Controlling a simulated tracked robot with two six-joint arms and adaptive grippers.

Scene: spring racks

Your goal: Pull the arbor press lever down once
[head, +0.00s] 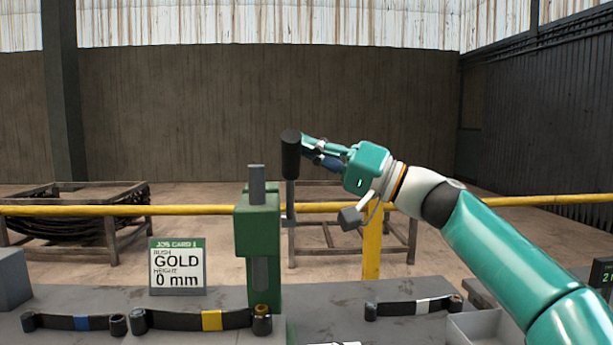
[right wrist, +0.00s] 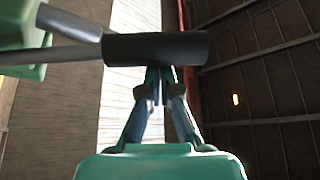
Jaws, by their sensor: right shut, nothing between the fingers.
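The green arbor press (head: 257,225) stands on the bench, with a grey ram (head: 257,183) sticking out of its top. Its lever (head: 291,193) rises upright at the press's right side and ends in a black grip (head: 291,155). My right gripper (head: 308,146) is shut and empty, its fingertips at the right side of the grip. In the right wrist view the black grip (right wrist: 155,48) lies across the closed fingertips (right wrist: 160,72); they are touching or nearly touching it, I cannot tell which. My left gripper is not in view.
A job card (head: 177,266) reads gold, 0 mm. Leaf springs with blue (head: 45,321), gold (head: 180,320) and white (head: 395,308) bands lie on the bench. A yellow rail (head: 200,210) runs behind. A grey tray (head: 475,328) sits at front right.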

